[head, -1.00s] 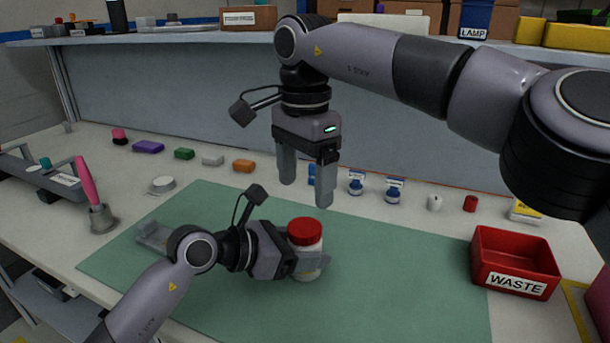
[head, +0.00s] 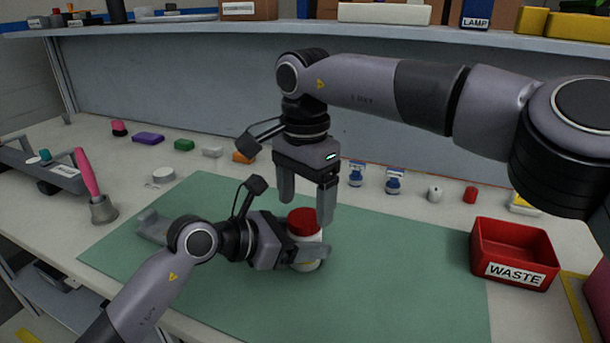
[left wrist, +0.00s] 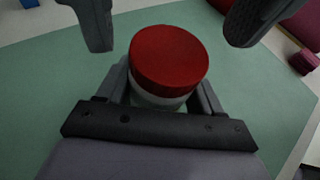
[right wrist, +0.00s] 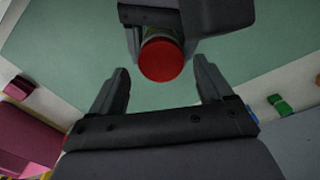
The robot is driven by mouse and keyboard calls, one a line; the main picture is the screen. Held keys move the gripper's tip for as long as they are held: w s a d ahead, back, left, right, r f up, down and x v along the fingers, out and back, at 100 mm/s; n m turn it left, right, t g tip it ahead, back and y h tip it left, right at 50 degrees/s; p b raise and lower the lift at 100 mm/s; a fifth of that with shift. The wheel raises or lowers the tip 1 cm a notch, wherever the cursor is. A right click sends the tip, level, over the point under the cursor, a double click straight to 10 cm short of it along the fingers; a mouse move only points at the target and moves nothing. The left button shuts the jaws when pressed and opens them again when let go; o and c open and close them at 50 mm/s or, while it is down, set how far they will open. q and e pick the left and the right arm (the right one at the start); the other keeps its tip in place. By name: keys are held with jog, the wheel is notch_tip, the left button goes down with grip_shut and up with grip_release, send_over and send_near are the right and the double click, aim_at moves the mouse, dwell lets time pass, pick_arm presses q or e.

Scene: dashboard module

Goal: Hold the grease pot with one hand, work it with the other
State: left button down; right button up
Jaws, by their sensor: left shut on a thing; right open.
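The grease pot (head: 304,223) is a pale jar with a red lid, upright over the green mat (head: 400,270). My left gripper (head: 308,256) is shut on the pot's body from the left, below the lid. In the left wrist view the red lid (left wrist: 168,58) is between the fingers, and the body is mostly hidden under it. My right gripper (head: 307,210) is open, pointing down just above the lid, with nothing between its fingers. In the right wrist view the lid (right wrist: 161,60) lies ahead of the open fingertips (right wrist: 160,85), apart from them.
A red waste bin (head: 514,254) stands at the right. Small bottles (head: 394,181) and coloured blocks line the back of the bench. A pink-handled brush (head: 90,180) stands at the left, and a grey bracket (head: 152,226) lies on the mat. The mat's right half is clear.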

aim_at(305, 241)
jog(key=shift+f, duration=1.25)
